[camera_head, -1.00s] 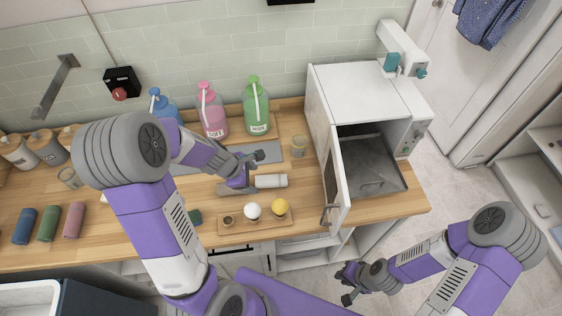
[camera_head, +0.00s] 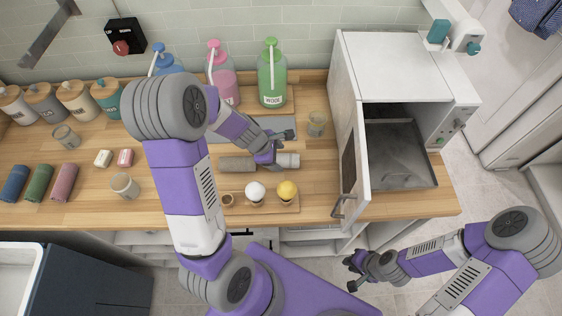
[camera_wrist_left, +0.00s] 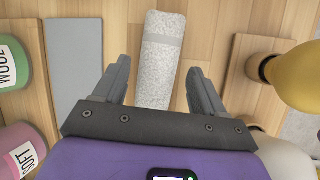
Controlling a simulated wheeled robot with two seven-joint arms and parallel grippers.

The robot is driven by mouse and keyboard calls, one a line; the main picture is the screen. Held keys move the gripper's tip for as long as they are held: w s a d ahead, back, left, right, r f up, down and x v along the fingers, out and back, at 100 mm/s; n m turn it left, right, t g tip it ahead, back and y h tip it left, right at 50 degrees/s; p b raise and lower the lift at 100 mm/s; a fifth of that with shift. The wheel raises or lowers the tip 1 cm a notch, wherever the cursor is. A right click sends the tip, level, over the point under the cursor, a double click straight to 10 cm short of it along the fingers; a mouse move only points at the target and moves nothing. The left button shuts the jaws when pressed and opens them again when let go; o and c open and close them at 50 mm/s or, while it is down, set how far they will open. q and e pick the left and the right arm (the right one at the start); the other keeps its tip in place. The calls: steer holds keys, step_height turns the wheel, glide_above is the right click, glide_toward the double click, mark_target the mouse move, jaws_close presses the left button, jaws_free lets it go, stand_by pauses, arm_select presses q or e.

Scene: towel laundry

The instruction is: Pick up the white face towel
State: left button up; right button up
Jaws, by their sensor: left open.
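My right gripper (camera_head: 350,273) hangs in front of the counter, apart from the towel, and looks open and empty.
A grey mat (camera_head: 280,123) and soap bottles (camera_head: 271,75) stand behind. A wooden tray (camera_head: 240,207) with a white and a yellow ball is in front. An oven with its door (camera_head: 352,165) open stands to the right.

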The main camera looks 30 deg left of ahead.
mark_target(280, 158)
arm_select(q)
steer(key=shift+b+x, duration=0.5)
steer(key=shift+x, duration=1.1)
steer(key=shift+w, duration=0.15)
steer(key=c, duration=0.8)
steer(key=shift+r, duration=0.1)
